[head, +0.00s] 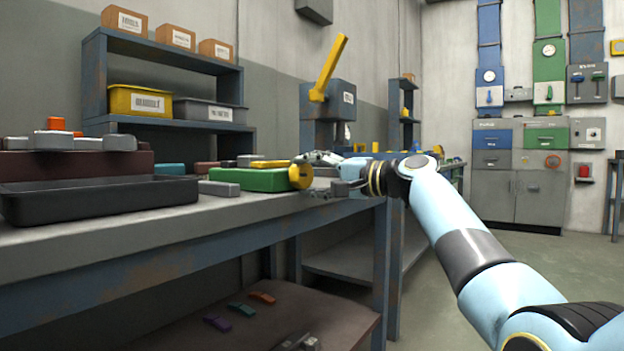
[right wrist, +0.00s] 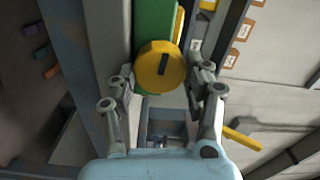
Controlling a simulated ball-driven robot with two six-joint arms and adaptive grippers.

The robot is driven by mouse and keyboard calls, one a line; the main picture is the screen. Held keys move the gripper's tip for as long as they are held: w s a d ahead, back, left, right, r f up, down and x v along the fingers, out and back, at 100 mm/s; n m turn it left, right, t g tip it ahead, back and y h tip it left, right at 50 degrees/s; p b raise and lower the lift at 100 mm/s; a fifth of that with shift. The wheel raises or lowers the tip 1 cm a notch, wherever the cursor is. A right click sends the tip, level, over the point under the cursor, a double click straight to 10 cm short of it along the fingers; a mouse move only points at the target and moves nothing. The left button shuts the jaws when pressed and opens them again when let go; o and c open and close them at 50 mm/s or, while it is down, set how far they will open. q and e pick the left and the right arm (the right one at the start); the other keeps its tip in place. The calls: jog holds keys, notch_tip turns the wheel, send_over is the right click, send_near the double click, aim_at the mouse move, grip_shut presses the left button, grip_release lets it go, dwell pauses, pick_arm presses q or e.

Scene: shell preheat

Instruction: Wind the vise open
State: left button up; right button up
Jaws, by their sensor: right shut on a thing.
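The vise is a green block (head: 248,179) on the bench, with a yellow handwheel (head: 300,177) at its right end. My right gripper (head: 312,172) reaches in from the right at the bench's edge and is shut on the handwheel. In the right wrist view the yellow handwheel (right wrist: 160,62) sits between the two fingers of the gripper (right wrist: 162,84), with the green body (right wrist: 148,14) behind it. A dark slot or mark shows on the wheel's face. The gap between the vise jaws cannot be made out. My left gripper is not in view.
A black tray (head: 95,203) lies on the bench at the left. A grey block (head: 219,188) sits just left of the vise. A press with a raised yellow lever (head: 328,68) stands behind. Shelves with bins (head: 140,101) are at the back left. Open floor lies right.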

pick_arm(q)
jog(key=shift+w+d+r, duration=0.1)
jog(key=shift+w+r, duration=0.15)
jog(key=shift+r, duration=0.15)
pick_arm(e)
jog(key=shift+r+n, duration=0.1)
jog(key=shift+n, duration=0.6)
jog(key=o, duration=0.8)
jog(key=shift+c, duration=0.2)
jog(key=o, duration=0.4)
jog(key=shift+w+a, duration=0.1)
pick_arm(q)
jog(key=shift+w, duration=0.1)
pick_arm(e)
jog(key=v, duration=1.2)
